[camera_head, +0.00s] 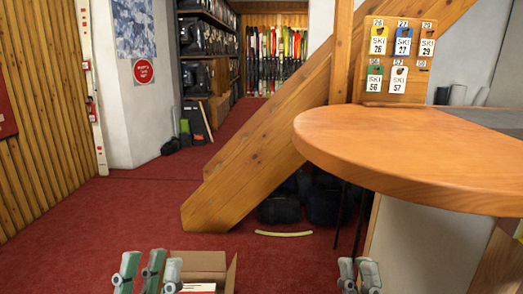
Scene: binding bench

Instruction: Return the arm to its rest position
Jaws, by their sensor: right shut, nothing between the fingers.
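My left gripper (149,274) shows at the bottom left of the head view, with its grey-green fingers spread apart and pointing up. It appears open, and I see nothing held in it. My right gripper (359,275) shows at the bottom, right of centre, in front of the counter's base. Its fingers are close together and it is shut and empty. The lower parts of both grippers and my arms are cut off by the picture's bottom edge.
An open cardboard box (205,262) is right beside my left gripper. A round-ended wooden counter (420,155) fills the right side. A thick slanted beam (270,145) crosses the middle. Red carpet (90,215) is clear at left. A yellowish strip (284,233) lies on the floor.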

